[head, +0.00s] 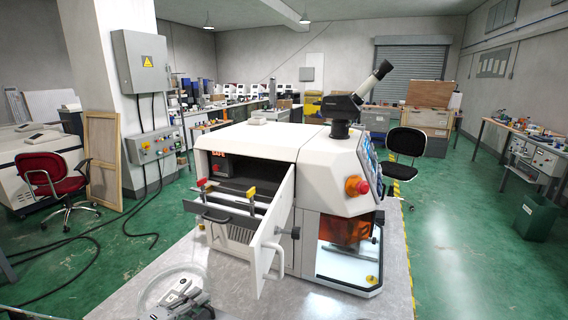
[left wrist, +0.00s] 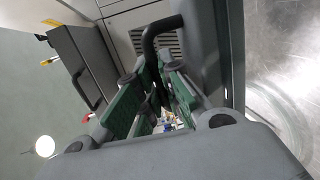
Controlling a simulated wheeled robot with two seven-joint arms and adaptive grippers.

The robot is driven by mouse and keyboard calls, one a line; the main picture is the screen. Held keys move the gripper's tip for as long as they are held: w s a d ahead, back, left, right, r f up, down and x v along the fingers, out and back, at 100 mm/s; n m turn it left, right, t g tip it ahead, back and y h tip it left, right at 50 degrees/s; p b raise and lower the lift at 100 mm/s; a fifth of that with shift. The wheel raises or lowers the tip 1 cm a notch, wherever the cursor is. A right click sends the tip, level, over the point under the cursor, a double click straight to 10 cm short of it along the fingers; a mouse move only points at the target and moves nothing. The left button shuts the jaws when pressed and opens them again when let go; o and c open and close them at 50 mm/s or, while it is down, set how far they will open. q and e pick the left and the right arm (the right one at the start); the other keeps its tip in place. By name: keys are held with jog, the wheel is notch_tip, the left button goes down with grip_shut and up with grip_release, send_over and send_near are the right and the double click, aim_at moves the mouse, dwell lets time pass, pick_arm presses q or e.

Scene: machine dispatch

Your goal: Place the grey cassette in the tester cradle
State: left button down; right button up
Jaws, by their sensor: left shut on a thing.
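The grey cassette (left wrist: 212,55) shows in the left wrist view as a grey body with a black handle (left wrist: 149,38). My left gripper (left wrist: 157,90) is shut on this handle between its green-padded fingers. In the head view my left gripper (head: 185,298) is low at the bottom left, in front of the white tester (head: 330,165); I cannot make out the cassette there. The tester's front bay is open. A dark bar (head: 226,214) with red and yellow end pieces sits at the bay's mouth. My right gripper is not in view.
A white door panel (head: 272,230) stands open and juts towards me, just right of the bay. A grey slatted part (head: 241,236) is below the bar. A microscope eyepiece (head: 372,78) rises above the tester.

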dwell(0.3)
pick_arm(q)
jog(key=shift+d, duration=0.15)
jog(key=shift+w+d+h, duration=0.1)
jog(key=shift+d+h, duration=0.2)
jog(key=shift+d, duration=0.25)
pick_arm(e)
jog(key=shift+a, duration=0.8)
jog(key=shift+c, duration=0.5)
pick_arm(q)
jog(key=d+m+g+h, duration=0.4)
jog(key=d+m, duration=0.1)
jog(key=d, duration=0.8)
jog(key=shift+d+g+h, duration=0.25)
jog(key=shift+g+h, duration=0.15)
